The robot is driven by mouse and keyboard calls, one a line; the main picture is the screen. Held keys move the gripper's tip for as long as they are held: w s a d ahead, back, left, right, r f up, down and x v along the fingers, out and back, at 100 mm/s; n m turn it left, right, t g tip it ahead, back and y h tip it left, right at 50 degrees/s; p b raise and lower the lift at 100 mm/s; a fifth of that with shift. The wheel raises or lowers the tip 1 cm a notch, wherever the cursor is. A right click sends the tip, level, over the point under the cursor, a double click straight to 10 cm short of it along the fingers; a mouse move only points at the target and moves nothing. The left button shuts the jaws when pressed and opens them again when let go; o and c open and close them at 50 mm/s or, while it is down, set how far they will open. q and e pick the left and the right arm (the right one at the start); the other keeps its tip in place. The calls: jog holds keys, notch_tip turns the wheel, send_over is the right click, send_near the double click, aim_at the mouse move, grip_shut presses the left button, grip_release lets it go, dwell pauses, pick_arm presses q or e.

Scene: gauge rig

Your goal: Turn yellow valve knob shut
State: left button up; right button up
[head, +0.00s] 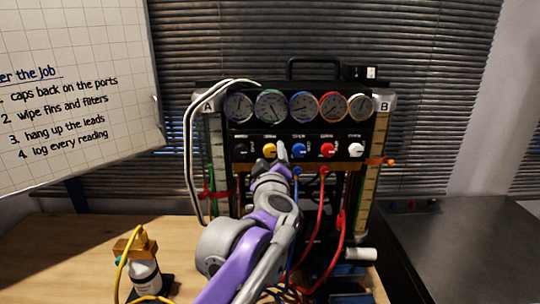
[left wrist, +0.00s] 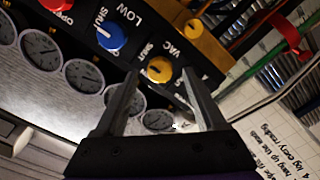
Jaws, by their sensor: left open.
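The yellow valve knob (head: 269,150) is in the knob row under the gauges on the gauge rig (head: 240,92). It sits between a black knob (head: 240,149) and the blue knob (head: 298,150). My left gripper (head: 276,158) is open in front of the panel, close to the yellow knob. In the left wrist view the yellow knob (left wrist: 160,70) appears between the two fingertips, with a dark pointer mark on its face. I cannot tell whether the fingers touch it. My left arm hides part of the lower rig. My right gripper is out of view.
A red knob (head: 327,150) and a white knob (head: 355,148) continue the row. Red hoses (head: 322,205) hang below the panel. A bottle with a brass top (head: 144,262) and yellow hose stands on the wooden bench (head: 60,255). A whiteboard (head: 75,90) hangs at left.

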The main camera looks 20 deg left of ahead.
pick_arm(q)
jog(key=v, duration=0.9)
jog(key=shift+s, duration=0.15)
jog(key=s+d+f+m+g+h+p, duration=0.1)
jog(key=s+d+f+m+g+h, duration=0.2)
jog(key=f+m+h, duration=0.4)
jog(key=s+d+f+m+g+h+p, duration=0.2)
jog(key=s+f+m, duration=0.3)
jog(key=f, duration=0.4)
jog(key=s+a+f+g+y, duration=0.2)
jog(key=s+a+f+g, duration=0.1)
jog(key=s+f, duration=0.5)
jog(key=s+a+f+g+y+p, duration=0.1)
jog(key=s+a+f+g, duration=0.3)
jog(key=s+f, duration=0.4)
jog(key=shift+a+f+y, duration=0.5)
jog(key=shift+a+f, duration=0.05)
jog(key=shift+a, duration=0.3)
jog(key=shift+s, duration=0.1)
